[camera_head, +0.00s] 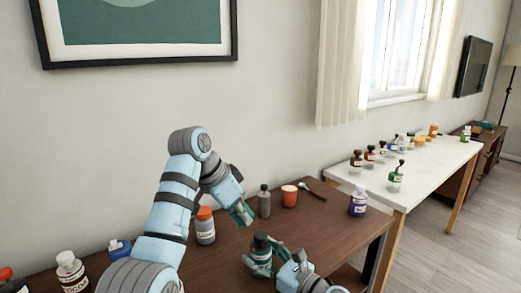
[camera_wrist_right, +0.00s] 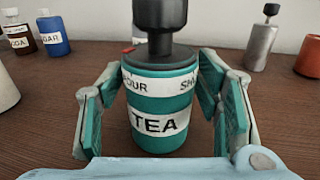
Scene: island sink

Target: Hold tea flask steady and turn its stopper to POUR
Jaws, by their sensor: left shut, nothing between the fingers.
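The tea flask (camera_wrist_right: 160,85) is teal with a white TEA label and a band reading POUR at left and SHUT, partly hidden, at right. It stands upright on the table and also shows in the head view (camera_head: 260,254). Its dark stopper (camera_wrist_right: 157,35) has a tall knob cut off by the frame top; a red mark (camera_wrist_right: 128,50) sits on the left, the POUR side. My right gripper (camera_wrist_right: 160,95) has a finger on each side of the flask, with narrow gaps visible. My left gripper (camera_head: 243,213) is shut and empty, above the table, up and left of the flask.
An orange-lidded jar (camera_head: 205,228), a grey bottle (camera_head: 264,203), a red cup (camera_head: 289,196), a spoon (camera_head: 312,191) and a purple-labelled bottle (camera_head: 358,203) stand or lie around on the brown table (camera_head: 325,235). A white table (camera_head: 425,175) with several small bottles stands at right.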

